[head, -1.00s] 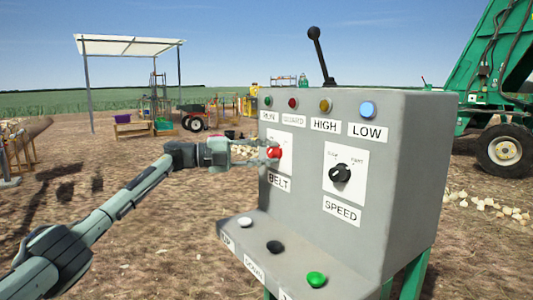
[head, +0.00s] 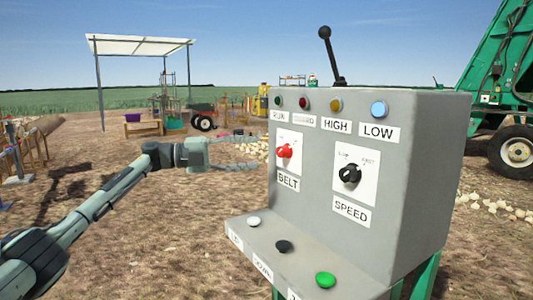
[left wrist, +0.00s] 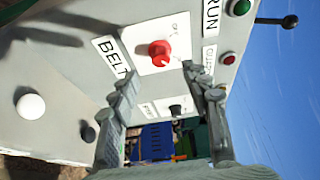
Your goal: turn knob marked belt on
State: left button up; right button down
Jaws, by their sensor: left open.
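The red BELT knob (head: 285,151) sits on a white plate on the front of the grey control box (head: 420,180), above the label BELT. It also shows in the left wrist view (left wrist: 159,52), beyond the fingertips. My left gripper (head: 258,152) is to the left of the knob in the head view, apart from it, with its fingers pointing toward the box. In the left wrist view its two fingers (left wrist: 160,80) are spread and hold nothing. The knob's exact turn position is hard to read. My right gripper is not in view.
The black SPEED knob (head: 350,174) is right of the BELT knob. White, black and green buttons (head: 325,280) sit on the lower ledge. Indicator lamps (head: 336,104) line the top, and a black lever (head: 328,50) rises behind. Open dirt ground lies left of the box.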

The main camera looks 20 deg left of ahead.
pick_arm(q)
jog(key=v, duration=0.4)
dwell(0.5)
